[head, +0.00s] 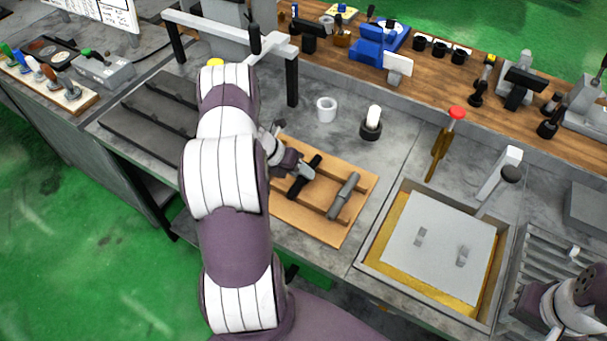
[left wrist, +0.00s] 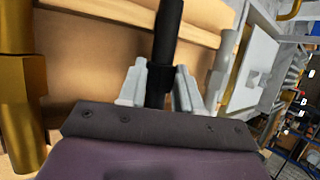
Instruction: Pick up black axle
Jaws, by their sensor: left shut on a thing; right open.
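The black axle (head: 303,176) lies across the light wooden tray at the middle of the bench. My left gripper (head: 300,170) reaches down to it from the left. In the left wrist view the black axle (left wrist: 168,35) runs between the two light grey fingers of my left gripper (left wrist: 160,88), which are shut on it around its thicker collar. Whether the axle is clear of the tray I cannot tell. My right gripper (head: 532,298) is at the lower right edge of the head view, away from the tray. It is open, though its fingers are hard to make out.
The wooden tray (head: 318,228) also holds a grey axle (head: 344,196) to the right. A brass-coloured shaft (left wrist: 20,100) stands close on the left in the wrist view. A yellow-lined box (head: 385,240) lies to the right.

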